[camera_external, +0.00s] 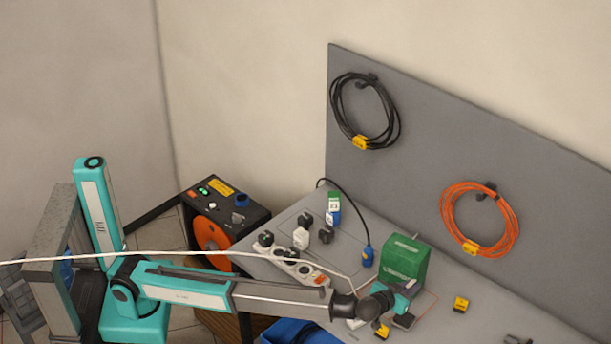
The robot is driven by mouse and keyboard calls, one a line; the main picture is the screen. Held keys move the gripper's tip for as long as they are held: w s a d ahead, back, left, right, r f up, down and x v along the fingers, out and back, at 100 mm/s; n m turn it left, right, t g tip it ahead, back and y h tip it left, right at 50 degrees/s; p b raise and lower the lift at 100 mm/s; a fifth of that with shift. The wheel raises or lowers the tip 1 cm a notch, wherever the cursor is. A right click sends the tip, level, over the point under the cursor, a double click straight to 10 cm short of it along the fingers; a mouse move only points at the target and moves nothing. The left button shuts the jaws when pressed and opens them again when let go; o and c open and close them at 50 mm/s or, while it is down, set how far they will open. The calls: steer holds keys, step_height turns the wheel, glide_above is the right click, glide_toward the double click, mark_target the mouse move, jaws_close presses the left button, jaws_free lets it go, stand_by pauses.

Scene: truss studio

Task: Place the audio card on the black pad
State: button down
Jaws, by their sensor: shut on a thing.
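My gripper (406,306) is at the right end of my arm, low over the grey table (480,322), just in front of the green box. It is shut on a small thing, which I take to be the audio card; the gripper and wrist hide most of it. A small dark flat patch (404,321) shows right below the gripper. It may be the black pad, but it is too small to tell, and I cannot tell whether the held thing touches it.
A green box (405,262) stands close behind my gripper. Yellow blocks lie at the right (461,304) and in front (381,332). A blue plug (368,257) on a black cable and a white power strip (291,263) with plugs are to the left. A grey panel (440,150) rises behind.

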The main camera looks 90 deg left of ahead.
steer(key=shift+f+p, duration=0.7)
steer(key=shift+f, duration=2.4)
steer(key=shift+f+p, duration=0.45)
steer(key=shift+f, duration=1.45)
steer(key=shift+f+b, duration=0.15)
steer(key=shift+b, duration=0.15)
steer(key=c, duration=1.8)
jaws_free()
steer(key=shift+o, duration=0.2)
steer(key=shift+r+p, duration=0.25)
steer(key=shift+p, duration=0.1)
